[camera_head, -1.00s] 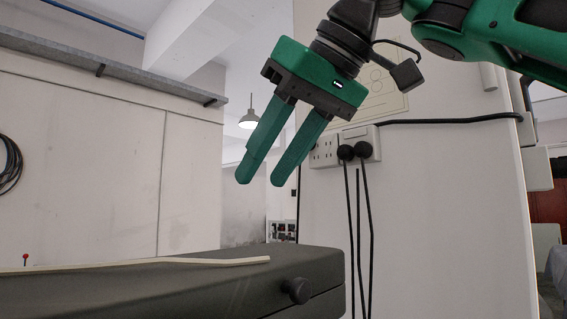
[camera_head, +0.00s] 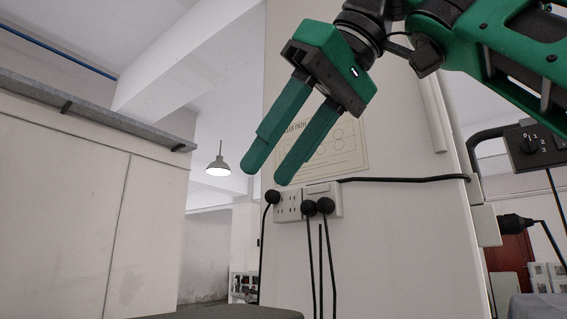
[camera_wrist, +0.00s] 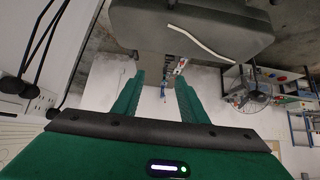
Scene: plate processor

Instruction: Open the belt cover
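A dark grey cover (camera_head: 225,313), which looks like the belt cover, shows only as a thin edge at the bottom of the head view. In the wrist view the grey cover (camera_wrist: 135,28) spans the top, with a pale bent strip (camera_wrist: 198,42) along it. No knob can be made out on it now. My green gripper (camera_head: 266,176) is in the upper middle of the head view, fingers pointing down and left, above the cover's level. Its fingers also show in the wrist view (camera_wrist: 160,76), spread apart, with nothing held between them and apart from the cover.
A wall socket panel (camera_head: 308,203) with black plugs and hanging cables is on the white column behind my gripper. A white cabinet (camera_head: 60,200) stands at the left. The wrist view shows a fan-like device (camera_wrist: 250,88) at the right.

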